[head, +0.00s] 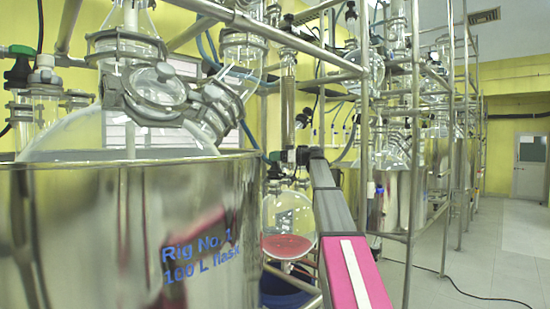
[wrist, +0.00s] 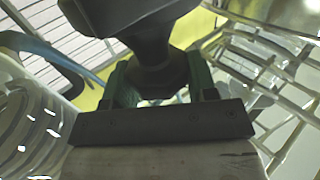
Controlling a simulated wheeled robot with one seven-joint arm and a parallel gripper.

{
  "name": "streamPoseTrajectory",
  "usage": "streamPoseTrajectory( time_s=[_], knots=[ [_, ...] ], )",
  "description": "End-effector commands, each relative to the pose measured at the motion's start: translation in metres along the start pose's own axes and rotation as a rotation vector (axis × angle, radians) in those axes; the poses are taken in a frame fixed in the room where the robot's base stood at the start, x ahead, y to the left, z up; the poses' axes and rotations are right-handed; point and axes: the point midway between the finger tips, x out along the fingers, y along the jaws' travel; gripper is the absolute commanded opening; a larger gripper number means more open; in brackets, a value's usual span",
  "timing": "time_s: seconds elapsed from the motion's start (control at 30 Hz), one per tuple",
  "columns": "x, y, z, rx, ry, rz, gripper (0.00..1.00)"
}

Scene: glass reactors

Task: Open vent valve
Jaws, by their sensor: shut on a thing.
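My gripper (wrist: 160,82) shows in the wrist view, its two dark green fingers on either side of a dark, rounded valve knob (wrist: 150,30). The knob's far side and the valve's full shape are hidden. In the head view my gripper (head: 301,156) is small and dark at the far end of my arm, beside a vertical glass column (head: 288,105). The knob cannot be made out clearly there, so I cannot tell how far the valve is turned.
A large steel vessel (head: 90,240) marked Rig No. 1 stands at the left with glassware on top. A round flask with red liquid (head: 287,243) is left of my arm. Steel frame poles (head: 364,130) stand close on the right. The floor (head: 490,250) at far right is mostly clear, with a cable.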

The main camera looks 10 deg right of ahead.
Motion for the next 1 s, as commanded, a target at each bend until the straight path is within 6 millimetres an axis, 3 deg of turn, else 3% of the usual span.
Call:
streamPoseTrajectory(
  time_s=[0.5,0.53,0.6,1.0],
  knots=[
    [0.0004,0.0,0.0005,0.001,-0.002,-0.018,0.29],
    [0.0004,0.0,0.0006,0.001,-0.002,-0.018,0.62],
    [0.0004,0.0,0.0005,0.001,-0.002,-0.018,0.78],
    [-0.0087,0.0003,0.0002,0.001,-0.001,-0.017,0.78]
  ],
)
